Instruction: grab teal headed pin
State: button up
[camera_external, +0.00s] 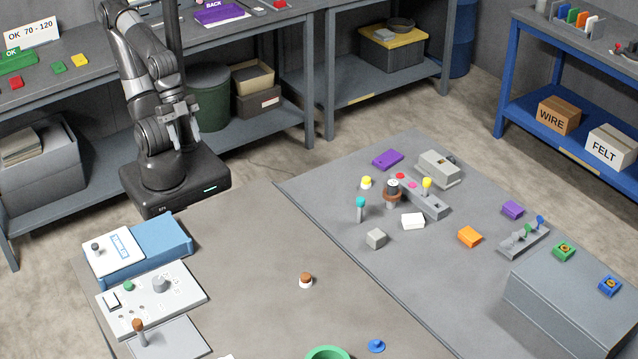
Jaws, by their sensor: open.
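The teal headed pin (360,208) stands upright on the grey mat at the centre right, with a round teal head on a pale grey shaft. A grey block is in front of it and a brown and black knob-like piece stands to its right. My gripper (182,136) is at the end of the folded arm above my dark base, at the upper left. Its pale fingers point down, apart and empty. It is far from the pin, to the left and behind it.
Near the pin are a grey block (376,238), a white block (413,221), a yellow-topped piece (366,182) and a brown-ringed piece (392,194). A large grey box (570,310) stands at right. The mat left of the pin is clear.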

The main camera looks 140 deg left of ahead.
jog(key=w+a+r+n, duration=0.2)
jog(key=w+a, duration=0.4)
jog(key=w, duration=0.4)
jog(key=n+g+y, duration=0.2)
jog(key=n+y, duration=0.1)
jog(key=n, duration=0.2)
send_near(361, 198)
jog(key=f, duration=0.2)
jog(key=x, duration=0.5)
jog(key=shift+w+a+f, duration=0.15)
jog(key=shift+w+a, duration=0.15)
jog(key=shift+a, duration=0.05)
jog(key=shift+d+x, duration=0.2)
jog(key=shift+x, duration=1.3)
jog(key=shift+d+x, duration=0.25)
jog(key=shift+x, duration=1.25)
jog(key=shift+f, duration=0.1)
grip_shut()
